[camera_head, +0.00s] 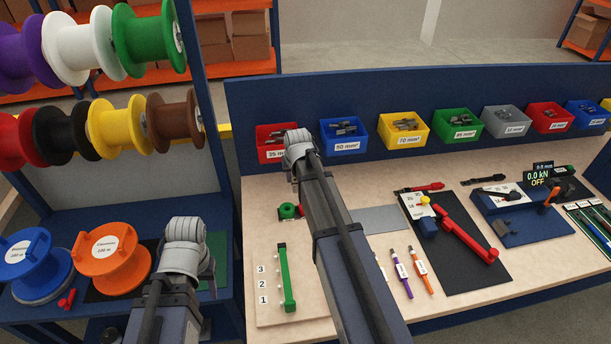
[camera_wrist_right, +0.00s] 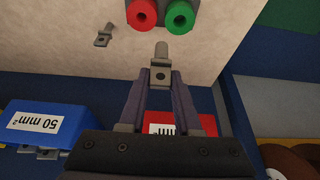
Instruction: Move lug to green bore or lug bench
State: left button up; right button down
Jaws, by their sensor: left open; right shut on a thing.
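My right gripper (camera_wrist_right: 160,82) is shut on a grey metal lug (camera_wrist_right: 160,70) in the right wrist view; the lug's barrel points up the picture, towards the bores. The green bore (camera_wrist_right: 180,16) and a red bore (camera_wrist_right: 142,12) sit side by side at the top, just apart from the barrel. The green bore also shows in the head view (camera_head: 287,211), left of my right arm, which hides the right jaws and the held lug there. My left gripper (camera_head: 208,270) is open at the lower left of the head view, mostly hidden by its wrist.
Another lug (camera_wrist_right: 104,35) lies on the bench (camera_wrist_right: 75,50). The red 35 mm² bin (camera_head: 272,153) and blue 50 mm² bin (camera_head: 344,148) stand along the back edge. A green strip (camera_head: 286,280), a black tool mat (camera_head: 470,260) and cable spools (camera_head: 113,258) flank my arms.

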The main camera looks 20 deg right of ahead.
pick_arm(q)
jog(key=shift+f+b, duration=0.35)
jog(key=shift+f, duration=0.5)
pick_arm(e)
jog(key=a, duration=0.1)
jog(key=a+f, duration=0.1)
jog(key=a, duration=0.1)
jog(key=shift+w+f, duration=0.35)
pick_arm(q)
jog(key=shift+f, duration=0.1)
jog(key=shift+f+b, duration=2.65)
jog(key=shift+b, duration=0.1)
pick_arm(e)
jog(key=shift+f, duration=2.75)
pick_arm(q)
jog(key=shift+f+b, duration=1.65)
jog(key=shift+b, duration=0.05)
pick_arm(e)
jog(key=shift+f, duration=1.65)
jog(key=c, duration=0.5)
grip_release()
pick_arm(q)
jog(key=shift+r, duration=0.15)
pick_arm(e)
jog(key=shift+r, duration=0.15)
